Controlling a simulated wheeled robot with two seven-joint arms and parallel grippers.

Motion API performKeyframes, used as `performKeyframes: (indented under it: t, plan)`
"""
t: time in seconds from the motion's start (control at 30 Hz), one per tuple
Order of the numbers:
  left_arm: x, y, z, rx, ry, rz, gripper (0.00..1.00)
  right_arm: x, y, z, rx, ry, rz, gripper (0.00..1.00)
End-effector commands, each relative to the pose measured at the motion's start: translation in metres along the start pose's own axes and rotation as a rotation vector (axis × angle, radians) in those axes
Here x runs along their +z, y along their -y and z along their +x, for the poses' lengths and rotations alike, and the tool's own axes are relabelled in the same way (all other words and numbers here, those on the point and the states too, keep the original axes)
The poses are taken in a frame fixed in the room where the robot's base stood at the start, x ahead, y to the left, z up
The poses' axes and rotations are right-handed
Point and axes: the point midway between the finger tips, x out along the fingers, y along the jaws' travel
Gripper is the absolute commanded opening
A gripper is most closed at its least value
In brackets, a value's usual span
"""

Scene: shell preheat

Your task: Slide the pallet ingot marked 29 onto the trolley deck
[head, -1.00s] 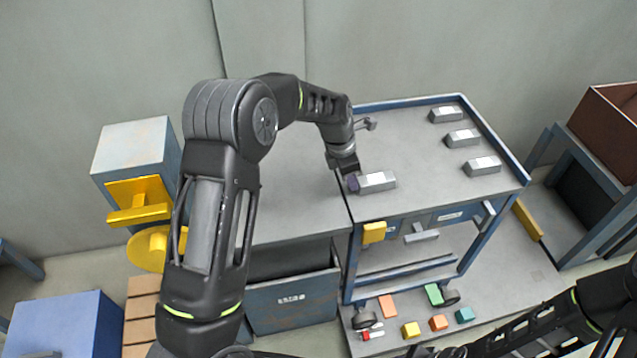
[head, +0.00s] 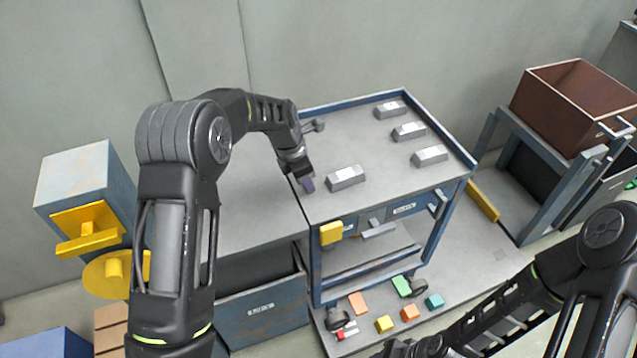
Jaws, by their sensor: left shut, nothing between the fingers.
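A grey ingot (head: 345,178) with a pale top lies flat on the trolley deck (head: 370,198), near its left side. Its mark is too small to read. My left gripper (head: 307,185) is shut and empty, pointing down over the deck's left edge. A small gap of bare deck shows between its purplish tips and the ingot's left end. My right arm comes in from the right, and its gripper is cut off by the bottom edge.
Several more ingots are on the deck; one is at its right side (head: 430,155). A grey-topped bench (head: 245,205) adjoins the trolley's left side. Coloured blocks (head: 384,323) lie below. A brown bin (head: 575,105) stands at right. The deck's middle is clear.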

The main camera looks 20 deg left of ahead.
Motion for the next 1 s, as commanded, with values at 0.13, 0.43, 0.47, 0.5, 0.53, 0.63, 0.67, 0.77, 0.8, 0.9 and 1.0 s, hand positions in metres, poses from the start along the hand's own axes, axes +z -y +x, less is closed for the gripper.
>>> performKeyframes:
  t: [0.13,0.43,0.47,0.5,0.53,0.63,0.67,0.77,0.8,0.9,1.0]
  plan:
    - [-0.003,-0.003,-0.031,0.005,0.004,0.002,0.0,0.0,-0.001,0.003,0.0,0.0,0.0,0.36]
    - [-0.003,-0.002,-0.089,0.003,0.002,0.002,0.0,0.0,-0.003,0.007,0.0,0.0,0.0,0.36]
    - [-0.003,-0.002,-0.092,0.002,0.001,0.001,0.0,0.0,-0.003,0.007,0.0,0.0,0.0,0.36]
    - [-0.003,-0.002,-0.096,0.002,0.001,0.001,0.0,0.0,-0.003,0.007,0.0,0.0,0.0,0.36]
    - [-0.004,-0.002,-0.098,0.002,0.0,0.001,0.0,0.0,-0.003,0.007,0.0,0.0,0.0,0.36]
    - [-0.004,-0.002,-0.101,0.001,-0.001,0.0,0.0,0.0,-0.003,0.007,0.0,0.0,0.0,0.36]
    - [-0.004,-0.002,-0.101,0.001,-0.001,0.0,0.0,0.0,-0.003,0.007,0.0,0.0,0.0,0.36]
    - [-0.004,-0.002,-0.101,0.0,-0.001,0.001,0.0,0.0,-0.003,0.007,0.0,0.0,0.0,0.36]
    - [-0.004,-0.002,-0.101,0.0,-0.001,0.001,0.0,0.0,-0.003,0.007,0.0,0.0,0.0,0.36]
    - [-0.004,-0.002,-0.101,0.0,-0.001,0.001,0.0,0.0,-0.003,0.007,0.0,0.0,0.0,0.36]
    - [-0.004,-0.002,-0.101,0.0,-0.001,0.001,0.0,0.0,-0.003,0.007,0.0,0.0,0.0,0.36]
